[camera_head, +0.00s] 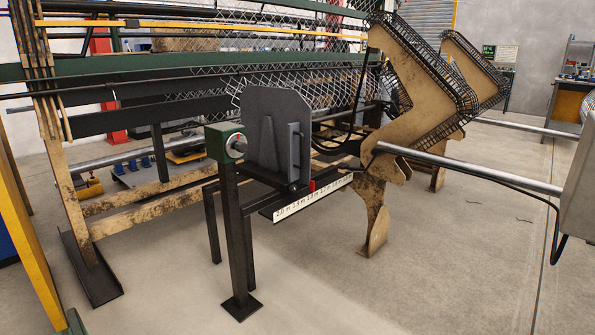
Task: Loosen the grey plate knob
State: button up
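The dark grey plate (268,115) stands upright on a ruled bar in the middle of the view, with a rib and a vertical handle-like bracket (293,148) on its face. A small dark round part (292,187) shows at the plate's foot; it may be the plate knob, but it is too small to tell. A red pointer (312,186) sits beside it over the white scale (312,196). How tight the knob is cannot be seen. My gripper is not in this view.
The tan weaver frame and chainlink mesh stand behind. A steel pipe (470,168) runs right to a grey metal body (580,190). Concrete floor in front is clear.

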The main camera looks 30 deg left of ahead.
aim_at(293, 188)
jog(key=u, duration=0.1)
jog(key=i, duration=0.25)
jog(key=u, duration=0.85)
jog(key=i, duration=1.05)
jog(key=u, duration=0.5)
jog(key=i, duration=1)
jog(key=z, duration=0.1)
